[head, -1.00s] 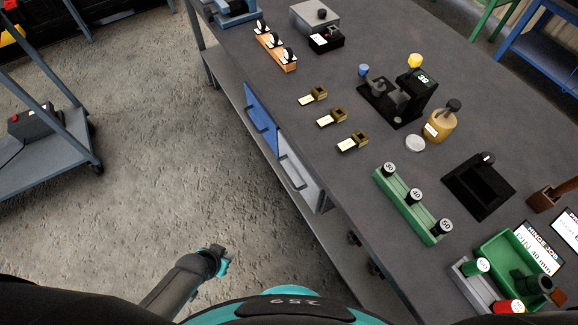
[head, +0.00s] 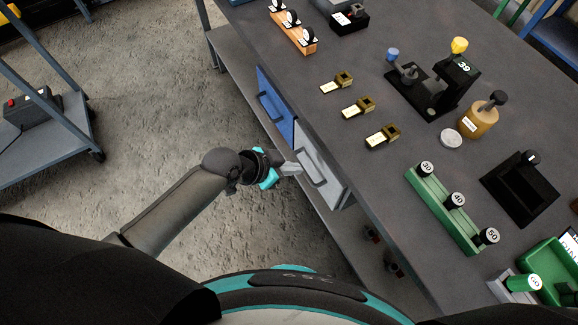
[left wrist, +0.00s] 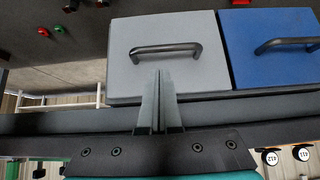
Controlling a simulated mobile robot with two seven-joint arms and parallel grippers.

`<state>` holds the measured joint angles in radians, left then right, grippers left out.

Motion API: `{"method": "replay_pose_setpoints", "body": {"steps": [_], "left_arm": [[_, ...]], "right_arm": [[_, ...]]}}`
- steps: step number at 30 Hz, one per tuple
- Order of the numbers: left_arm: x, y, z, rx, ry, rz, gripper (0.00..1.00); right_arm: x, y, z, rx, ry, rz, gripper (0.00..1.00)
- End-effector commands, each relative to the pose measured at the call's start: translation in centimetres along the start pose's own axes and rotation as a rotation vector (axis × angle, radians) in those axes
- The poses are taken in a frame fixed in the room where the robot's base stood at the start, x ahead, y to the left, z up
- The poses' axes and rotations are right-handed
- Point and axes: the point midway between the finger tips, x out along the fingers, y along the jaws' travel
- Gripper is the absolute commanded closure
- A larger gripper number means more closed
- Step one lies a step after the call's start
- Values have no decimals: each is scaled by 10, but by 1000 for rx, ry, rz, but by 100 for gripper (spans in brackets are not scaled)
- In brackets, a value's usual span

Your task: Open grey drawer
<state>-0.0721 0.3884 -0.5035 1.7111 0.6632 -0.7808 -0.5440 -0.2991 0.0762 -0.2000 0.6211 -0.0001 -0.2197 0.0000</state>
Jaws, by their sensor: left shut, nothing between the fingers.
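The grey drawer (head: 328,174) is in the side of the workbench, beside the blue drawer (head: 275,106); its front appears closed. In the left wrist view the grey drawer front (left wrist: 198,73) fills the upper middle, with a dark bar handle (left wrist: 166,50) across it. My left gripper (head: 293,169) is in front of the grey drawer, near its handle (head: 313,168). In the left wrist view its two fingers (left wrist: 158,82) are together, pointing at the handle, with nothing between them. I cannot tell whether the tips touch the handle. My right gripper is not in view.
The workbench top (head: 300,95) above the drawers carries several fittings, including brass pieces (head: 358,106) and a green rack (head: 443,210) with black knobs. A grey cart (head: 50,130) stands at the left. The floor (head: 160,110) between cart and bench is clear.

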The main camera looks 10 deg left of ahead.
Motion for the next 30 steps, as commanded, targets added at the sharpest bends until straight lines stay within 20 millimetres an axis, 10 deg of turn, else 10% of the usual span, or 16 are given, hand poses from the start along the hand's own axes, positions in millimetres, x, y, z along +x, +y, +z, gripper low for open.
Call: {"method": "replay_pose_setpoints", "body": {"steps": [12, 30], "left_arm": [[60, 0, 1, -1, 0, -1, 100], [63, 0, 1, -1, -1, -1, 100]], "right_arm": [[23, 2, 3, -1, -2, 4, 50], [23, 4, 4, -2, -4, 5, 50]]}}
